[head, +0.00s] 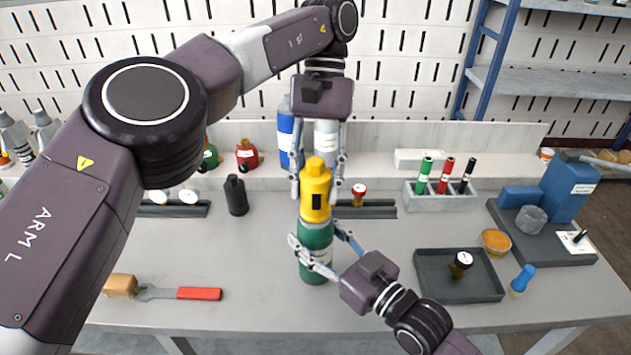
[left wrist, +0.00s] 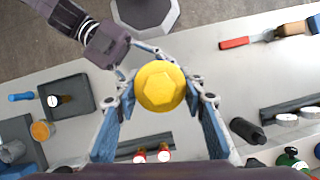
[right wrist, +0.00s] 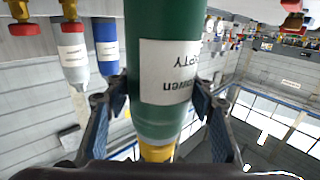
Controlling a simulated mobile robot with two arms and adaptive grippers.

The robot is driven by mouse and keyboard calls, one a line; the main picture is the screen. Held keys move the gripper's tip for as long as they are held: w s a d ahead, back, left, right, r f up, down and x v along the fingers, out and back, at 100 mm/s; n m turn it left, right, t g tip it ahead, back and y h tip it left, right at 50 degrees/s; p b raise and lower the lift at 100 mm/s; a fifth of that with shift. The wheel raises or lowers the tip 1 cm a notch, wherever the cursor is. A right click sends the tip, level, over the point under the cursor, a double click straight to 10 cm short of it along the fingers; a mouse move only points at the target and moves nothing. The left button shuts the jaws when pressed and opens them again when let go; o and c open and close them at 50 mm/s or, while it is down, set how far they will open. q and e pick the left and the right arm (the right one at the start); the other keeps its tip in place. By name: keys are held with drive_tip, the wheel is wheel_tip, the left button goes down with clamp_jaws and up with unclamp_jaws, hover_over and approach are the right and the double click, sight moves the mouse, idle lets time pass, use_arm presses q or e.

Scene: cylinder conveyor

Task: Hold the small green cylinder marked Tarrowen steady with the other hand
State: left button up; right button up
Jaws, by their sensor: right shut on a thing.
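The small green cylinder (head: 315,266) stands upright on the table in the middle of the head view. It has a yellow cap (head: 316,186), and a white label that partly reads "...owen" and "...PTY" upside down in the right wrist view (right wrist: 170,85). My right gripper (head: 322,248) is shut on the green body from the front right, with a pad on each side. My left gripper (head: 317,190) points down from above, its fingers open on either side of the cap. In the left wrist view the cap (left wrist: 160,86) lies between the fingers with gaps.
A dark tray (head: 430,290) with a small black-capped item is at right. A rack (head: 440,196) of green, red and black tubes stands behind. The table between brush and cylinder is clear.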

use_arm(q)
drive_tip(key=shift+o, duration=1.3)
drive_tip(key=n, duration=0.2)
drive_tip(key=n+h, duration=0.1)
drive_tip(key=n, duration=0.1)
drive_tip(key=shift+a+h, duration=0.1)
drive_tip(key=shift+h, duration=0.2)
drive_tip(key=shift+n+h, duration=0.3)
drive_tip(key=shift+n, duration=0.7)
drive_tip(key=n+h, duration=0.1)
drive_tip(key=n, duration=0.2)
drive_tip(key=shift+t, duration=0.4)
drive_tip(key=n+h, duration=0.1)
drive_tip(key=n, duration=0.2)
drive_tip(key=shift+t, duration=0.4)
